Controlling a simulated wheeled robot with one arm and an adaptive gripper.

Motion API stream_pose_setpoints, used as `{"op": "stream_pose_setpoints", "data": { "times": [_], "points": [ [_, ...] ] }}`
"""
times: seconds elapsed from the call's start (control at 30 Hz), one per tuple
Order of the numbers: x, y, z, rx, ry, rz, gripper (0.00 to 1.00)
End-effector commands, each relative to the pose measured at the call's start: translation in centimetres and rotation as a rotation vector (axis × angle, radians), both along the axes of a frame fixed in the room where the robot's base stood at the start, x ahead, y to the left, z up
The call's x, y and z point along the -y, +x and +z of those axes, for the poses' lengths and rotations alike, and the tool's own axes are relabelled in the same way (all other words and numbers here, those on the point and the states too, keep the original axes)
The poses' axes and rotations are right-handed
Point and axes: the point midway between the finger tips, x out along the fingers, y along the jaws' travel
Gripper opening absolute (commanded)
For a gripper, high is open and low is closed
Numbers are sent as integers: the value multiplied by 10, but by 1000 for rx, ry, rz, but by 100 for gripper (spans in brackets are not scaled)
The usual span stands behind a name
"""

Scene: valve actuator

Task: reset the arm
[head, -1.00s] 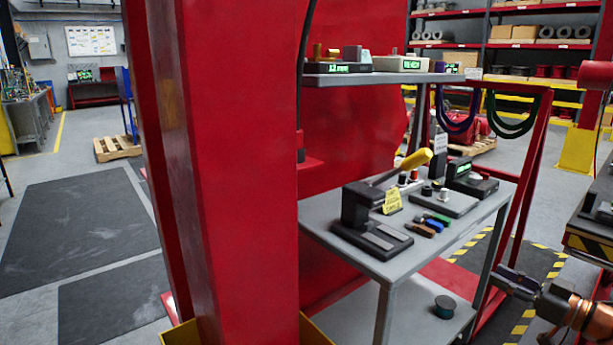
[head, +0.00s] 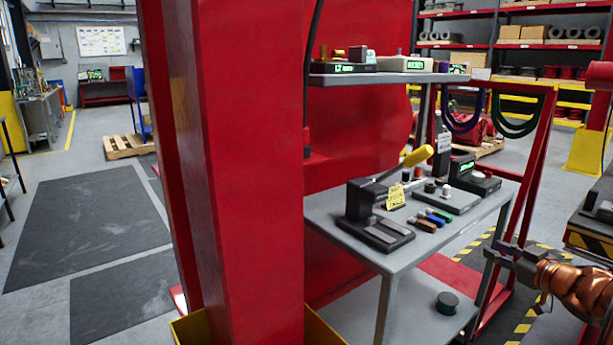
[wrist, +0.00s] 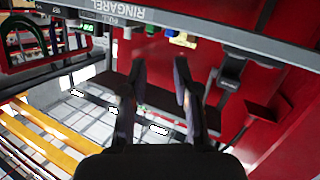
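My gripper (head: 514,254) is at the lower right of the head view, at the end of my copper-coloured arm. It is in front of the right end of the grey workbench and appears clear of it. In the wrist view my gripper (wrist: 158,95) shows two dark fingers standing apart with nothing between them. The wrist picture looks tilted or turned over, with a grey shelf edge across its top.
A thick red column (head: 235,180) fills the middle. A dark machine edge (head: 590,220) stands at the far right. Open floor with dark mats (head: 90,225) lies left.

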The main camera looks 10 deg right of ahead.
Motion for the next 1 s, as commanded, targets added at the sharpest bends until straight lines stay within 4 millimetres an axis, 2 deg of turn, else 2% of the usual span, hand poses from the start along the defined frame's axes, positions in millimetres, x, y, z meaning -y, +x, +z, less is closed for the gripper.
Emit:
{"op": "stream_pose_setpoints", "data": {
  "times": [0.1, 0.2, 0.33, 0.47, 0.67, 0.77, 0.87, 1.0],
  "points": [
    [1, 16, 8, -42, -66, -117, 30],
    [3, 21, 10, -92, -103, -221, 30],
    [1, 18, 9, -168, -133, -343, 30],
    [-7, 6, 4, -261, -144, -452, 30],
    [-37, -31, -17, -445, -126, -579, 30],
    [-60, -55, -31, -552, -108, -621, 30],
    [-87, -84, -47, -673, -84, -643, 30],
    [-135, -132, -71, -856, -47, -644, 30]
  ]
}}
